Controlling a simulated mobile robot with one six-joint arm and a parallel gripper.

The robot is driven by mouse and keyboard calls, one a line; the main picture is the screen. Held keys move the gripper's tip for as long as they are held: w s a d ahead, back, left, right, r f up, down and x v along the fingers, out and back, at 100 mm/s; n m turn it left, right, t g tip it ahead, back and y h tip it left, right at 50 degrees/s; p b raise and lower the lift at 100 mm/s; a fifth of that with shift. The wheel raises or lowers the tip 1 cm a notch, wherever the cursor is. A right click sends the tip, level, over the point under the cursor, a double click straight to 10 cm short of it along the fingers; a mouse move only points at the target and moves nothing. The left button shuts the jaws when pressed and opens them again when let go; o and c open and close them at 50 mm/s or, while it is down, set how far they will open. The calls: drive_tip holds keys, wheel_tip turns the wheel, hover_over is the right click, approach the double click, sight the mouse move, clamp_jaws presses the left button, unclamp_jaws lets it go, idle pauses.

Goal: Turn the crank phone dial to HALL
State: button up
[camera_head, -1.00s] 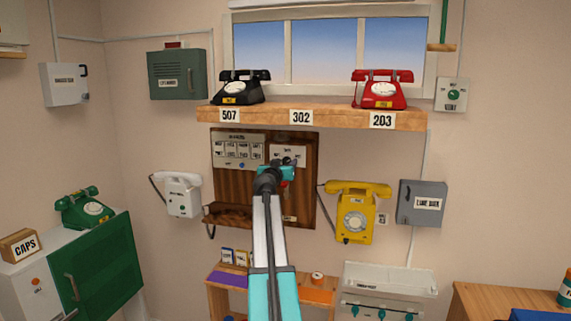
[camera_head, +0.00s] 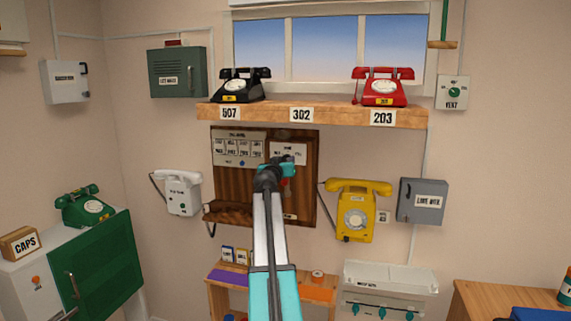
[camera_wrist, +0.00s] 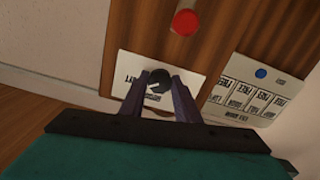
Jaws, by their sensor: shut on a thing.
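The crank phone is the dark wooden wall board (camera_head: 232,185) below the shelf in the head view, partly hidden behind my arm. Its black round dial knob (camera_wrist: 157,85) sits on a white label card (camera_wrist: 126,70) in the wrist view. The card's small words are tilted and too small to read surely, and I cannot tell which word the knob points at. My gripper (camera_wrist: 159,80) has one finger on each side of the knob and is shut on it. In the head view my gripper (camera_head: 287,165) covers the knob and the lower part of the card (camera_head: 289,150).
A red button (camera_wrist: 185,21) is on the board near the knob. A white label panel (camera_wrist: 250,97) with a blue dot is beside it. A white phone (camera_head: 180,193) hangs left of the board, a yellow phone (camera_head: 355,218) right. The shelf (camera_head: 335,115) is above.

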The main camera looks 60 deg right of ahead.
drive_tip(key=n+b, duration=0.2)
drive_tip(key=n, duration=0.3)
drive_tip(key=shift+f+n, duration=0.1)
drive_tip(key=shift+n, duration=0.2)
drive_tip(key=n, duration=0.5)
drive_tip(key=shift+n, duration=0.4)
drive_tip(key=n+p, duration=0.1)
drive_tip(key=n, duration=0.2)
drive_tip(key=n+p, duration=0.2)
drive_tip(key=n, duration=0.1)
drive_tip(key=shift+s+r, duration=0.1)
drive_tip(key=shift+r, duration=0.1)
drive_tip(key=n+p, duration=0.1)
drive_tip(key=n, duration=0.1)
drive_tip(key=shift+n+p, duration=0.3)
drive_tip(key=shift+n, duration=0.1)
drive_tip(key=shift+n+p, duration=0.75)
drive_tip(key=shift+n, duration=0.55)
drive_tip(key=shift+f, duration=0.1)
drive_tip(key=o, duration=1)
drive_tip(key=shift+o, duration=0.2)
